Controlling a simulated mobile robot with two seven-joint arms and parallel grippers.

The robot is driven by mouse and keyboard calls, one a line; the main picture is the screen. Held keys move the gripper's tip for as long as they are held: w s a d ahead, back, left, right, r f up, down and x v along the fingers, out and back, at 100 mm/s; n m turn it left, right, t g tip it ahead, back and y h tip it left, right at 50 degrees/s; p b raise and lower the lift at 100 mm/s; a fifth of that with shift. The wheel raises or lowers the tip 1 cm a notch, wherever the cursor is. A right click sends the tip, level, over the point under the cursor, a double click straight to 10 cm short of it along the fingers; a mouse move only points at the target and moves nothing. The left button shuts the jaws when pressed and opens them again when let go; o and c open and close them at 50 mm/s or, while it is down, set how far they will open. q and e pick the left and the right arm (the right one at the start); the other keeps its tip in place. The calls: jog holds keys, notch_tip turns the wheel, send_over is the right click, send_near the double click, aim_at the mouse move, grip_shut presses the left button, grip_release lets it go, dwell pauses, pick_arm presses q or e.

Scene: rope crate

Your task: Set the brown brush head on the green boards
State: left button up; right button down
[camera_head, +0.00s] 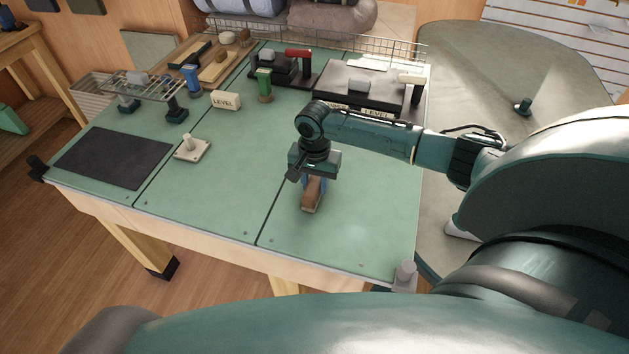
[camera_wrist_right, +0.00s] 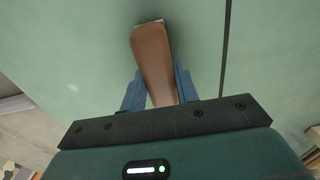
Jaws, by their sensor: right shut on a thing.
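The brown brush head (camera_head: 311,197) is held in my right gripper (camera_head: 314,183), low over the green boards (camera_head: 355,225), near their front right part. In the right wrist view the brush head (camera_wrist_right: 152,52) lies between the two blue fingers of my right gripper (camera_wrist_right: 160,88), and its far end sticks out past them. A thin pale edge shows at that far end. I cannot tell whether its underside touches the boards. The gripper hides its rear part in the head view. My left gripper is not in view.
A black mat (camera_head: 113,158) lies at the left, with a white block with a peg (camera_head: 192,149) beside it. A grey post (camera_head: 404,275) marks the front right corner. Board around the brush is clear.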

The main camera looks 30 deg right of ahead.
aim_at(315, 181)
jog(key=c, duration=1)
grip_release()
jog(key=shift+o, duration=0.2)
notch_tip(315, 181, up, 13)
